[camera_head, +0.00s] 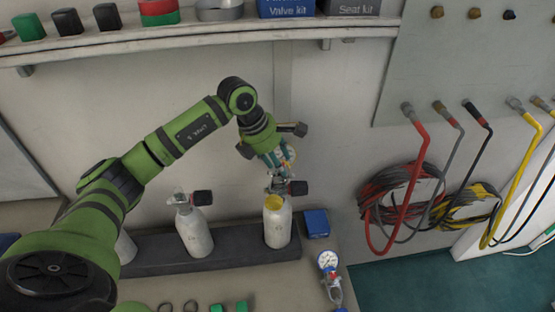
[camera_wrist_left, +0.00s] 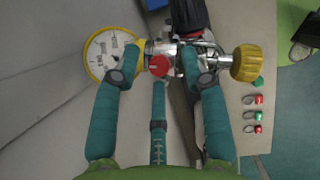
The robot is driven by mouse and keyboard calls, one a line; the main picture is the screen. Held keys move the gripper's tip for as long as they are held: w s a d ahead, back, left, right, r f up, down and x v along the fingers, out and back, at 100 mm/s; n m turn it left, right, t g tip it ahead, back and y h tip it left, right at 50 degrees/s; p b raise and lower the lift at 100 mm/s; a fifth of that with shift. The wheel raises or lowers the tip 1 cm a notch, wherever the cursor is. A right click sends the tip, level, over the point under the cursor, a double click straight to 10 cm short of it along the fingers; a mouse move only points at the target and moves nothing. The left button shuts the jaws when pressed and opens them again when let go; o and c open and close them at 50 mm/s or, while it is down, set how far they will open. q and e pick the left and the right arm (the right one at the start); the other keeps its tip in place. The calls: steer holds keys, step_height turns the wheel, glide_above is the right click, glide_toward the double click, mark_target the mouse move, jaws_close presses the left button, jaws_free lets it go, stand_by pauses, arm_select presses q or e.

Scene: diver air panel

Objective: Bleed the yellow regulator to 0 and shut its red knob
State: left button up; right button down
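My left gripper (camera_head: 274,160) is at the valve of the right cylinder (camera_head: 277,228), which has a yellow neck. The silver regulator body lies behind the knob. The yellow-rimmed gauge (camera_wrist_left: 108,52) is at its left, partly covered by a finger. The yellow regulator knob (camera_wrist_left: 247,63) is at its right. The needle is too small to read. My right gripper is not in view.
A middle cylinder (camera_head: 193,230) stands in the dark rack (camera_head: 160,252). A blue box (camera_head: 316,223) and another gauge (camera_head: 328,262) lie to the right. Coloured hoses (camera_head: 420,180) hang on the right wall. A shelf (camera_head: 200,36) crosses above the arm.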

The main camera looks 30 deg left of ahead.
arm_select(q)
steer(key=shift+r, duration=0.1)
steer(key=v, duration=0.7)
steer(key=shift+r, duration=0.1)
stand_by(1.9)
